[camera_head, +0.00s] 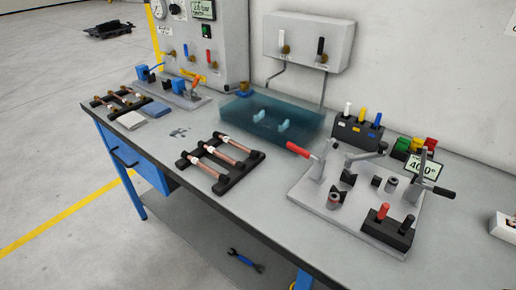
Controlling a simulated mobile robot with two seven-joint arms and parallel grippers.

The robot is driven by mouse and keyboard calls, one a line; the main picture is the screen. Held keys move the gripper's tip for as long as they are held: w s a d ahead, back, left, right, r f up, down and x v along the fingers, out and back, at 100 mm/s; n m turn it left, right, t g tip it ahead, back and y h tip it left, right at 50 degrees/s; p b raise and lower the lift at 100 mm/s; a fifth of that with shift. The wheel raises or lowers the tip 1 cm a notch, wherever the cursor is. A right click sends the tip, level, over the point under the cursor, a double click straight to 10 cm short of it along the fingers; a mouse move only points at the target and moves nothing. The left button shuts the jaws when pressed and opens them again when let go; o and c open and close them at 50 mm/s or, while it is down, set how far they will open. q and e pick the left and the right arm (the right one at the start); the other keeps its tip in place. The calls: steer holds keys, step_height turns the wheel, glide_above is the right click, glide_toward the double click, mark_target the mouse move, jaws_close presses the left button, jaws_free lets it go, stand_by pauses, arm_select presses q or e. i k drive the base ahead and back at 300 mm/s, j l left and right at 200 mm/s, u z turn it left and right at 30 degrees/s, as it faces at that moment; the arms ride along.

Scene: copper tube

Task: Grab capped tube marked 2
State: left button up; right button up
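A black rack (249,165) near the front middle of the workbench holds copper tubes lying side by side. I can make out a far tube (238,146), a middle tube (223,156) and a near tube (206,170), with whitish parts at their left ends. A second black rack (112,115) with more copper tubes (126,96) lies at the bench's left end. The number markings are too small to read, so I cannot tell which tube is marked 2. Neither of my grippers shows in this view.
A translucent teal box (265,115) stands behind the middle rack. A fixture plate (310,192) with red-handled levers and pegs is to the right. Behind it are a tool block (355,133) and a display (424,167). Bare grey bench (175,130) lies between the racks.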

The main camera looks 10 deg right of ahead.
mark_target(254, 154)
steer(key=i+j+z, duration=0.1)
steer(key=z, duration=0.3)
steer(key=i+j+z, duration=0.1)
steer(key=j+z, duration=0.2)
steer(key=z, duration=0.15)
steer(key=j+z, duration=0.25)
steer(key=z, duration=0.15)
steer(key=j+z, duration=0.25)
steer(key=z, duration=0.15)
